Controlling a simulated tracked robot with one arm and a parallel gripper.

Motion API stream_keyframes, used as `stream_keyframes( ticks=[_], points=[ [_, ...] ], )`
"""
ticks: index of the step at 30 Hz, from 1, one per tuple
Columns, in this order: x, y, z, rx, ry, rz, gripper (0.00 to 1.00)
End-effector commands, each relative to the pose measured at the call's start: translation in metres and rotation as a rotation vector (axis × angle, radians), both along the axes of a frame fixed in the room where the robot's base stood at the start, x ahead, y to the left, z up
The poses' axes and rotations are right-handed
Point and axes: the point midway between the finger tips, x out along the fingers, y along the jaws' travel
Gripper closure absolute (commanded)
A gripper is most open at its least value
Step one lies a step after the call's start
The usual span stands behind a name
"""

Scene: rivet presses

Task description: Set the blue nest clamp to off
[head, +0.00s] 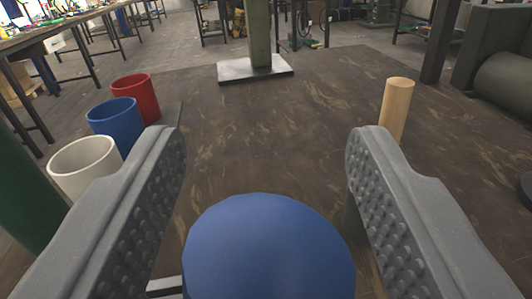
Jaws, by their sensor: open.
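A large blue rounded thing (268,250) fills the bottom centre of the head view, seen from above and cut off by the lower edge. It may be the knob of the blue nest clamp, but I cannot tell this or its setting. My gripper (267,150) is open, with one grey studded finger on each side of the blue thing. I see a gap between it and each finger. A small light metal piece (165,286) shows at its lower left; the rest below is hidden.
White (84,165), blue (116,120) and red (136,98) cups stand at the left of the brown tabletop (265,120). A wooden cylinder (397,105) stands behind the right finger. A green post (258,35) rises from a metal base at the back. The middle is clear.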

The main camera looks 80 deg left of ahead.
Motion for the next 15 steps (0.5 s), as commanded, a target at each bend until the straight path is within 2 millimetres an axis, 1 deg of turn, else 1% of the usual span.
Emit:
stream_keyframes(
  ticks=[2, 5, 6, 7, 8, 15],
  points=[
    [0.0002, -0.0003, 0.0001, 0.000, 0.000, 0.000, 0.49],
    [0.0002, -0.0006, 0.0000, 0.000, 0.000, -0.001, 0.74],
    [0.0004, -0.0008, 0.0001, 0.000, 0.000, -0.001, 0.85],
    [0.0003, -0.0009, 0.0001, 0.000, 0.000, -0.001, 0.94],
    [0.0004, -0.0009, 0.0001, 0.000, 0.000, -0.001, 1.00],
    [0.0010, -0.0008, 0.0008, 0.001, 0.006, 0.000, 1.00]
  ],
)
